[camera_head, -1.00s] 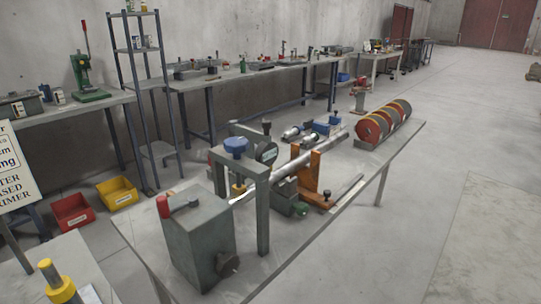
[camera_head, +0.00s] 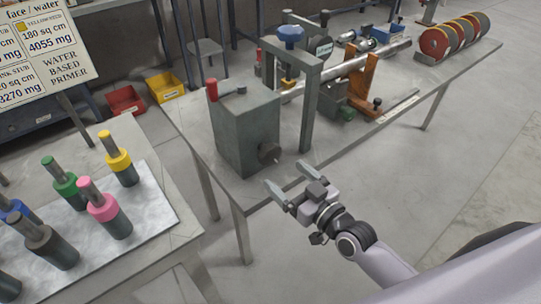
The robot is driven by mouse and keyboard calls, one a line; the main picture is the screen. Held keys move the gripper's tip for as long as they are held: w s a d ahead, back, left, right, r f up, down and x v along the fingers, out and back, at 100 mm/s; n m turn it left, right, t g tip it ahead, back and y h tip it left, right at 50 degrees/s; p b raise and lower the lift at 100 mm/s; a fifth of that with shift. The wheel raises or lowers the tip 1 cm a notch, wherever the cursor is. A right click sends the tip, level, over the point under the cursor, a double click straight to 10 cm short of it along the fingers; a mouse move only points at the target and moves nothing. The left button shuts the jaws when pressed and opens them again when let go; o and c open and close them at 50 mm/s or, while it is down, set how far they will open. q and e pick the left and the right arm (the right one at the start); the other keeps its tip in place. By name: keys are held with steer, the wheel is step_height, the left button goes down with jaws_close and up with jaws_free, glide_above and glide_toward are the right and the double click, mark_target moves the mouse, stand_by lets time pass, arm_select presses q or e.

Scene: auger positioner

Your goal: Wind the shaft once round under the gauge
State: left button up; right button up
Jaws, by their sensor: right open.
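The long silver shaft (camera_head: 372,57) lies through the fixture on the grey table (camera_head: 205,150), resting near an orange-brown upright (camera_head: 362,82). My right gripper (camera_head: 289,180) is open and empty, in front of the box and below the knob, apart from both. My left gripper is not in view.
A lower table at the left holds several colored-collar cylinders (camera_head: 103,206) on a pale plate. A primer sign (camera_head: 40,60) stands behind it. Red (camera_head: 126,101) and yellow (camera_head: 165,86) bins lie on the floor. Red-and-grey discs (camera_head: 437,44) sit at the table's far end.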

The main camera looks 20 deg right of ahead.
mark_target(273, 159)
steer(key=shift+w+r, duration=0.55)
steer(key=shift+w, duration=0.15)
steer(key=shift+x, duration=3.35)
steer(key=c, duration=1)
steer(key=shift+m, duration=0.3)
steer(key=m, duration=0.5)
steer(key=shift+m, duration=0.3)
steer(key=m, duration=0.5)
steer(key=shift+s+a+m, duration=0.1)
steer(key=shift+m, duration=0.3)
